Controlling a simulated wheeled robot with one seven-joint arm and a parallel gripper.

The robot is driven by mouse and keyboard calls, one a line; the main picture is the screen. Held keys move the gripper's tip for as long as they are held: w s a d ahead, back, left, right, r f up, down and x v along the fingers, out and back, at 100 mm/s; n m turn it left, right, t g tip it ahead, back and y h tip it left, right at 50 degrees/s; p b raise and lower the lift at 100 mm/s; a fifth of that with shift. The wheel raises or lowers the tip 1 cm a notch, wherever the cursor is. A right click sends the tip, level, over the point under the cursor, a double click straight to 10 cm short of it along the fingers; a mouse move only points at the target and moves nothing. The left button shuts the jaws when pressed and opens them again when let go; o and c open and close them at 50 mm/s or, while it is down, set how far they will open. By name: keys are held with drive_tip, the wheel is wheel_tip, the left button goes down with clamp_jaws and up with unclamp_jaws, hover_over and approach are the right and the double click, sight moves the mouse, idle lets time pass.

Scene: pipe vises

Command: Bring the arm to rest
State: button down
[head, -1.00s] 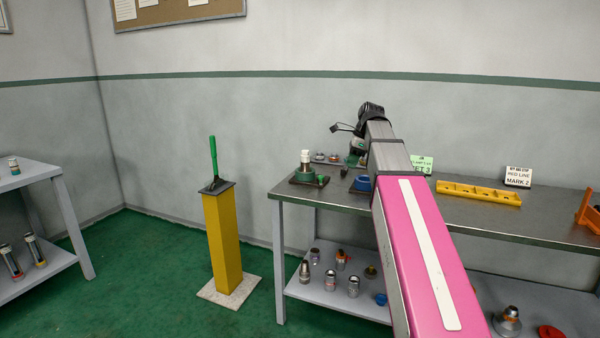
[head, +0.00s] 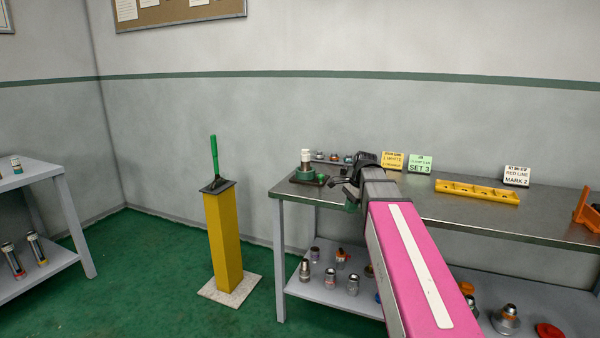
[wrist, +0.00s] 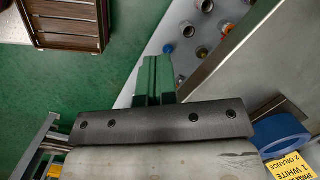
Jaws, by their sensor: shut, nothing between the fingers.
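My pink and grey arm reaches over the front left of the metal bench (head: 460,214). My gripper (head: 352,206) hangs near the bench's front edge in the head view, partly hidden by my wrist. In the wrist view its green fingers (wrist: 155,80) are together with nothing between them. They point down past the bench edge, above the green floor and lower shelf.
A green vise (head: 307,172) holding a pale fitting stands at the bench's left end. A blue ring (wrist: 281,135) lies near my wrist. Signs and a yellow rack (head: 478,191) stand farther right. A yellow post (head: 222,240) with a green lever (head: 213,155) stands left; floor between is clear.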

drive_tip(key=s+f+n+h, duration=0.1)
drive_tip(key=s+f+n, duration=0.6)
drive_tip(key=f, duration=0.5)
drive_tip(key=s+f+n+h, duration=0.1)
drive_tip(key=s+f+n, duration=0.5)
drive_tip(key=s+f, duration=0.3)
wheel_tip(320, 180, down, 4)
drive_tip(key=shift+s+d+f+n+h, duration=0.2)
drive_tip(key=shift+d+f+n+h, duration=0.1)
drive_tip(key=shift+d+n, duration=0.1)
